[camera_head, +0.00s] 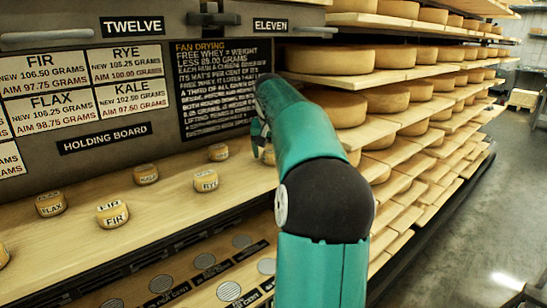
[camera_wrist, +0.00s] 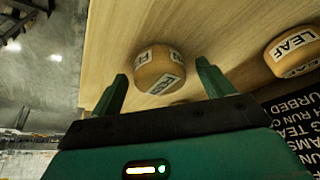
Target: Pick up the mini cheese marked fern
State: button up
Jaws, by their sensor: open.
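In the wrist view a small round yellow cheese (camera_wrist: 158,62) with white labels sits on the wooden board, in the gap between my fingertips. One label begins with what looks like F; the rest is too small to read, so I cannot confirm fern. My gripper (camera_wrist: 160,76) is open, with a finger on each side of this cheese and no clear contact. In the head view my gripper is mostly hidden behind my teal arm, near a partly covered cheese (camera_head: 268,155). No label there reads fern clearly.
A cheese marked LEAF (camera_wrist: 291,52) stands to the right in the wrist view. In the head view the board (camera_head: 160,215) also holds cheeses marked FLAX (camera_head: 50,204), FIR (camera_head: 112,214) and RYE (camera_head: 205,181). Shelves of large wheels (camera_head: 380,97) stand right.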

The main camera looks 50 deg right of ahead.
jog(key=shift+f, duration=0.2)
jog(key=c, duration=1.1)
jog(key=shift+r, duration=0.15)
